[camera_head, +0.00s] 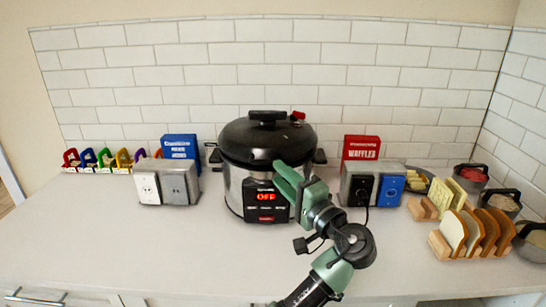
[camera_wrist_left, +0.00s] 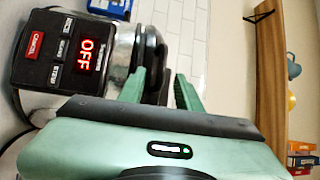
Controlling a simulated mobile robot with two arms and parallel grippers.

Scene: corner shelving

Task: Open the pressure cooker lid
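The pressure cooker (camera_head: 232,188) stands on the counter against the tiled wall, a steel pot with a front panel reading OFF in red. Its black domed lid (camera_head: 248,138) is seated on top, with a dark top handle (camera_head: 267,116) and a red piece at its right rear. My left gripper (camera_head: 281,173) is at the cooker's front right, below the lid rim. In the left wrist view its two green fingers (camera_wrist_left: 160,75) are apart, with dark cooker parts showing between and behind them; contact cannot be told. The panel (camera_wrist_left: 62,55) shows close on the left there. My right gripper is not in view.
A blue box and a silver two-socket unit (camera_head: 148,189) stand left of the cooker. A red waffles box (camera_head: 361,148) and another outlet unit (camera_head: 390,190) stand right. Bread in wooden racks (camera_head: 440,245) and pots fill the right end. The front counter is clear at left.

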